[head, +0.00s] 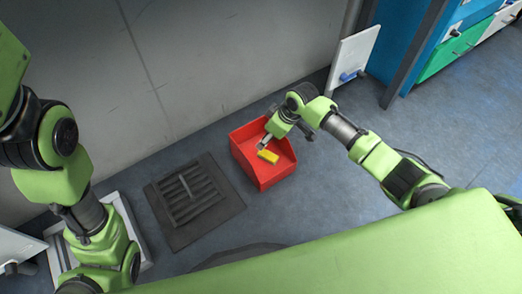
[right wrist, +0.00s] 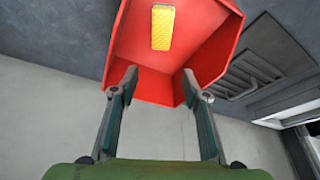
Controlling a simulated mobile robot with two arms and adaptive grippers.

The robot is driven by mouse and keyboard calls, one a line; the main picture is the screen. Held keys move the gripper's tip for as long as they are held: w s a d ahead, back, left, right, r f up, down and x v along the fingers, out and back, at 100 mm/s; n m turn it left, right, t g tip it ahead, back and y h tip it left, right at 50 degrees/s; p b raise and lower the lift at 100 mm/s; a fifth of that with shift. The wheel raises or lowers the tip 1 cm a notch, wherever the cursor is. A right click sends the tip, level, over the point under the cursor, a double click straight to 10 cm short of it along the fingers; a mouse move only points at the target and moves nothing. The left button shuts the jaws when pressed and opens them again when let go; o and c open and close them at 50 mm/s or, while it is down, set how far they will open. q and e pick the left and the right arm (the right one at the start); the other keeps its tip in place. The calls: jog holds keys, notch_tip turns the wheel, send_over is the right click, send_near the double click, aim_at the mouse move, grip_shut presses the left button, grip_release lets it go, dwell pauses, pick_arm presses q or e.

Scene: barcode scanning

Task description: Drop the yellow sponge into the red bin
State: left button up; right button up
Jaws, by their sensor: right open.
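The yellow sponge (head: 268,156) is within the red bin (head: 272,182) on the floor. In the right wrist view the sponge (right wrist: 162,27) shows against the inside of the bin (right wrist: 215,60), beyond my fingertips and apart from them. Whether it rests on the bin's bottom or is still in the air, I cannot tell. My right gripper (head: 266,142) is over the back part of the bin. In the right wrist view its two fingers (right wrist: 159,78) are spread with nothing between them. My left arm comes in from the left; its gripper is out of view.
A dark floor grate (head: 188,190) lies left of the bin. A grey wall (head: 210,60) rises behind. A white panel with a blue handle (head: 353,62) stands at the back right. Green and white drawers (head: 450,50) are at the far right. Floor right of my right arm is clear.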

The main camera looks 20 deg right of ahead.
jog(key=v, duration=1.2)
